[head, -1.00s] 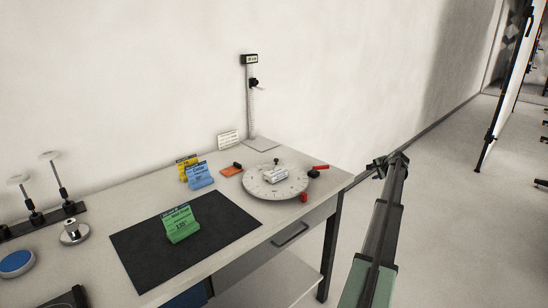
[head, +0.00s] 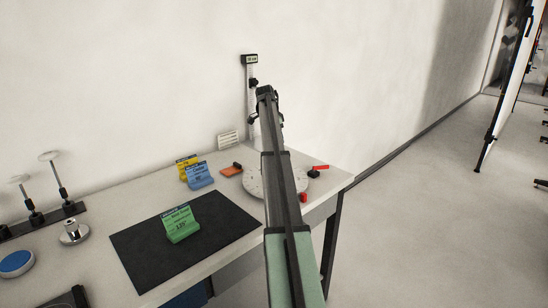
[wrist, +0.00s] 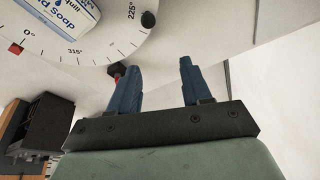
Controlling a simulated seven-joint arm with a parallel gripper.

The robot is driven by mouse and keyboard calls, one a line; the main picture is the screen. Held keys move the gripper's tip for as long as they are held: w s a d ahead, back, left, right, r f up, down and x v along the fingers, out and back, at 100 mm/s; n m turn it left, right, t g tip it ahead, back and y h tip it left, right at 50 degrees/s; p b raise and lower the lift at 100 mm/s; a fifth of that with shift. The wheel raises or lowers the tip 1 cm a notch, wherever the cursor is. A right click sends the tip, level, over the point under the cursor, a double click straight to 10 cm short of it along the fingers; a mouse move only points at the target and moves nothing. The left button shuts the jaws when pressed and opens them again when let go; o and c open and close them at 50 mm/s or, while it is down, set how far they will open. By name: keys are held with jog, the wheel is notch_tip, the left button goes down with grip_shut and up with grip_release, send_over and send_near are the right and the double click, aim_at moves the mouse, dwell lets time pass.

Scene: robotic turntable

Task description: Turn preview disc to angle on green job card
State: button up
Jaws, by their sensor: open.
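The white preview disc (head: 251,186) lies on the bench, largely hidden behind my arm in the head view. Its degree scale fills the upper left of the wrist view (wrist: 88,52), with 0°, 315° and 225° readable. A soap box (wrist: 62,14) lies on it. A red marker (wrist: 15,48) is at the rim near 0°, and a black knob (wrist: 148,19) is near 225°. The green job card (head: 181,226) stands on the dark mat and appears to read 135°, though small. My gripper (wrist: 157,78) is open and empty, its blue fingers beside the disc's rim.
A red-handled black lever (head: 318,169) is right of the disc. Blue (head: 199,176) and yellow (head: 184,165) cards and an orange item (head: 230,170) are left of it. A measuring post (head: 251,75) stands behind. The dark mat (head: 150,250) is otherwise clear.

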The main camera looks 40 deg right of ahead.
jog(key=w+a+r+g, duration=0.1)
jog(key=w+a+r, duration=0.1)
jog(key=a+r, duration=0.3)
jog(key=shift+m+h, duration=0.3)
jog(key=x, duration=0.4)
jog(key=a+x, duration=0.1)
jog(key=x, duration=0.9)
jog(key=shift+s+a+f, duration=0.15)
jog(key=shift+f, duration=0.25)
grip_shut()
